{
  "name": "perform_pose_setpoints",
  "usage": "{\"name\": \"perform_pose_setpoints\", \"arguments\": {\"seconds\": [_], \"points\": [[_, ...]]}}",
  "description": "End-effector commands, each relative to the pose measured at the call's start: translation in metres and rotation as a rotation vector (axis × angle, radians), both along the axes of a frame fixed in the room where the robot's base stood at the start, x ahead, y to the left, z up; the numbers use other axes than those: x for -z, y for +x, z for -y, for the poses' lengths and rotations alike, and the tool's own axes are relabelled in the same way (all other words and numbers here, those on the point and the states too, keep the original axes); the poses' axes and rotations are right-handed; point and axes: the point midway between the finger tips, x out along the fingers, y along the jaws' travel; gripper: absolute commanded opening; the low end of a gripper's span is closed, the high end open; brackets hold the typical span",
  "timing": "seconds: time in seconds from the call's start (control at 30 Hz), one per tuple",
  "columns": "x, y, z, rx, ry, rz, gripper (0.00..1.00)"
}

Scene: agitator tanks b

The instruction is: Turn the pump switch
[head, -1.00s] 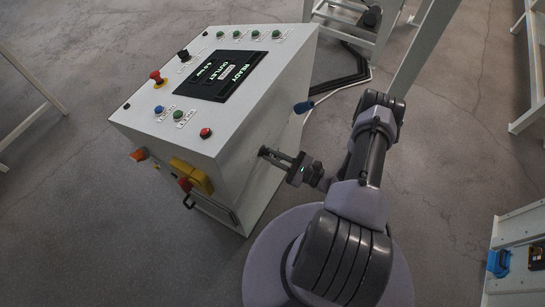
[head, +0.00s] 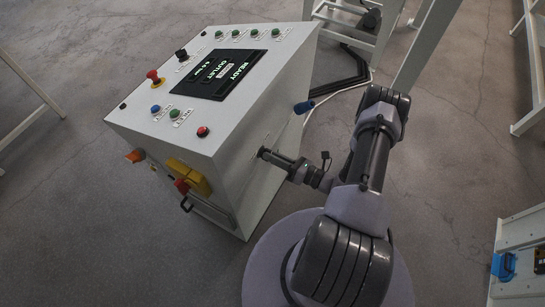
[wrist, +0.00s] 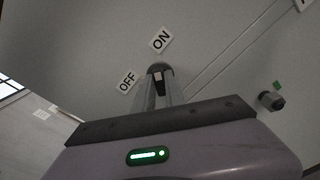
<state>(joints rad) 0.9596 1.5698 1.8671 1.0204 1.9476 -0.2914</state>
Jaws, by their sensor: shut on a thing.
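The pump switch (wrist: 157,68) is a small dark round knob on a grey panel side, with an ON label (wrist: 160,40) above it and an OFF label (wrist: 126,81) to its left in the wrist view. My gripper (wrist: 159,82) is shut on the switch, its fingers on either side of the knob. The fingers hide much of the knob, so its exact pointing direction is hard to tell. In the head view my gripper (head: 268,155) reaches the right side of the white control console (head: 236,160); the switch itself is hidden there.
The console top has a dark screen (head: 225,74), a red mushroom button (head: 153,76) and several small buttons. A yellow-backed red handle (head: 187,179) is on its front. Open floor lies right of my arm.

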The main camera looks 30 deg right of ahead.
Motion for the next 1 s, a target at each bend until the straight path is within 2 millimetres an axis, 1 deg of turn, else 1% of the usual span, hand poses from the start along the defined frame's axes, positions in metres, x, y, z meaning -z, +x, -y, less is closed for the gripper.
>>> {"name": "perform_pose_setpoints", "arguments": {"seconds": [0.2,0.4,0.9,0.93,1.0], "points": [[0.0015,-0.0005,-0.0004,-0.001,0.085,-0.051,0.00],[0.0013,-0.0005,-0.0004,-0.001,0.128,-0.076,0.00],[0.0011,-0.0005,-0.0005,-0.001,0.142,-0.084,0.00],[0.0011,-0.0005,-0.0005,-0.001,0.142,-0.084,0.16],[0.0011,-0.0005,-0.0005,-0.001,0.142,-0.084,0.30]]}}
